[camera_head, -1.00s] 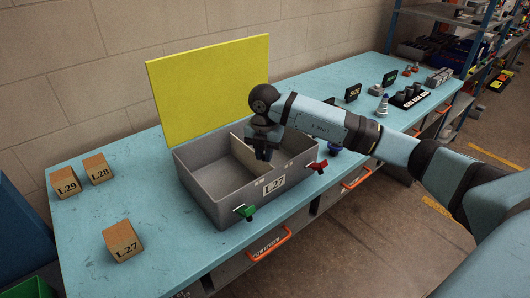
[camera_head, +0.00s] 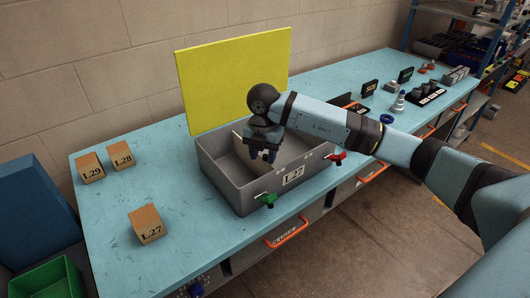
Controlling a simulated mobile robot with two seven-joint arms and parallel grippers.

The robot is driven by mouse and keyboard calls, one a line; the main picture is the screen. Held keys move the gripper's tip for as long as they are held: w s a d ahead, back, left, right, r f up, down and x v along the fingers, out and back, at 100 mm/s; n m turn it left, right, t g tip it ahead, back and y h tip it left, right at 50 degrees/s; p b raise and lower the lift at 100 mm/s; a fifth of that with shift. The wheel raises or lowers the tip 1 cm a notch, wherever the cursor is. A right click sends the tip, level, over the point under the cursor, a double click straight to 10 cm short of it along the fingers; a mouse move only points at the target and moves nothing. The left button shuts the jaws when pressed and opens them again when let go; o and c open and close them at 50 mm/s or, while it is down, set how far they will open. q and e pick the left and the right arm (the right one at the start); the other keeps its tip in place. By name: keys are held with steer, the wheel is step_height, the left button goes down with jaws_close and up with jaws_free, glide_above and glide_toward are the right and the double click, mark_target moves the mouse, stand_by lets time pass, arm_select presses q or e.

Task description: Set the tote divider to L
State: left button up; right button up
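The grey tote (camera_head: 222,187) stands on the blue bench with its yellow lid (camera_head: 232,78) upright behind it. A pale divider (camera_head: 240,135) crosses the inside of the tote; my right gripper hides much of it. A label reading L27 (camera_head: 293,176) is on the tote's front wall. My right gripper (camera_head: 262,157) points down over the tote at the divider. Its fingers are dark and overlap the divider, so I cannot tell whether they grip it. My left gripper is not in view.
Cartons marked L29 (camera_head: 90,168), L28 (camera_head: 121,155) and L27 (camera_head: 146,224) stand on the left of the bench (camera_head: 190,239). A blue ring (camera_head: 386,119) and several small parts lie to the right. A green bin (camera_head: 47,280) is at lower left.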

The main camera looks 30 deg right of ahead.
steer(key=shift+d+r, duration=0.1)
steer(key=shift+d, duration=0.05)
steer(key=shift+r, duration=0.35)
step_height(320, 180, up, 13)
steer(key=shift+b, duration=0.35)
steer(key=shift+f, duration=0.1)
